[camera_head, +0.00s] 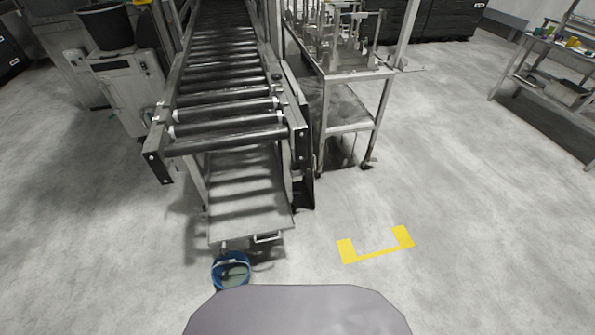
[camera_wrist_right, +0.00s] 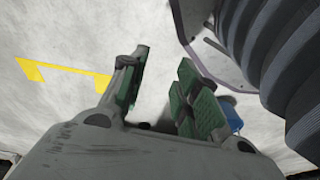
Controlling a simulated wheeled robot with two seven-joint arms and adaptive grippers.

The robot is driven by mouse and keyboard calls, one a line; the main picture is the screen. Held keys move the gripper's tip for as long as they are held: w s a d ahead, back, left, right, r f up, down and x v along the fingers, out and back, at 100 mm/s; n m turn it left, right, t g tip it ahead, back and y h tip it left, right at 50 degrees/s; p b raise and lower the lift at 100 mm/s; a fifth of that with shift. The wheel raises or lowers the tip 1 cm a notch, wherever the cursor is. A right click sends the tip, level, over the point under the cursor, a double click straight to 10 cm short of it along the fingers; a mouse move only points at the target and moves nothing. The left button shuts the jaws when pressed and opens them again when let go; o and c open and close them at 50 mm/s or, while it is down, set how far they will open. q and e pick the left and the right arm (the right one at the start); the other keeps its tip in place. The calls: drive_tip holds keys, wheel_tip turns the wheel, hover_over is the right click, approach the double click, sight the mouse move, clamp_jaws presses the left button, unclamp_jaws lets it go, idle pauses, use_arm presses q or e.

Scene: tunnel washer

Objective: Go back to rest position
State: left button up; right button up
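My right gripper (camera_wrist_right: 160,95) shows in the right wrist view with green pads on its fingers. The fingers stand apart with bare floor between them, so it is open and empty. My left gripper is in neither view, and the head view shows no arm. The grey rounded shape at the bottom of the head view is part of my own body.
A roller conveyor (camera_head: 225,135) stands ahead, with a blue bucket (camera_head: 231,270) on the floor at its near end. A wheeled metal cart (camera_head: 352,127) stands right of it. A yellow floor marking (camera_head: 377,253) lies on open floor. A workbench (camera_head: 545,75) is far right.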

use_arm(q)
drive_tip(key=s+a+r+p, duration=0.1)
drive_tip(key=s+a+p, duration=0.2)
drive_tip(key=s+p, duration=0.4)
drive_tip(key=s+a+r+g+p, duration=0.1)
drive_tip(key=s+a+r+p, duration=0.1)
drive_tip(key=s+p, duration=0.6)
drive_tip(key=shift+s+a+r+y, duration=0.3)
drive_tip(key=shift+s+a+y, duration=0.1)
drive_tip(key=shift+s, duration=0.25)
use_arm(e)
drive_tip(key=s+d+r, duration=0.1)
drive_tip(key=s+d, duration=0.2)
drive_tip(key=s, duration=0.5)
drive_tip(key=s+d+r+g, duration=0.1)
drive_tip(key=s+d+r, duration=0.1)
drive_tip(key=s, duration=0.6)
drive_tip(key=shift+s+d+r+h, duration=0.15)
drive_tip(key=shift+d+r+h, duration=0.15)
drive_tip(key=shift+d+h, duration=0.1)
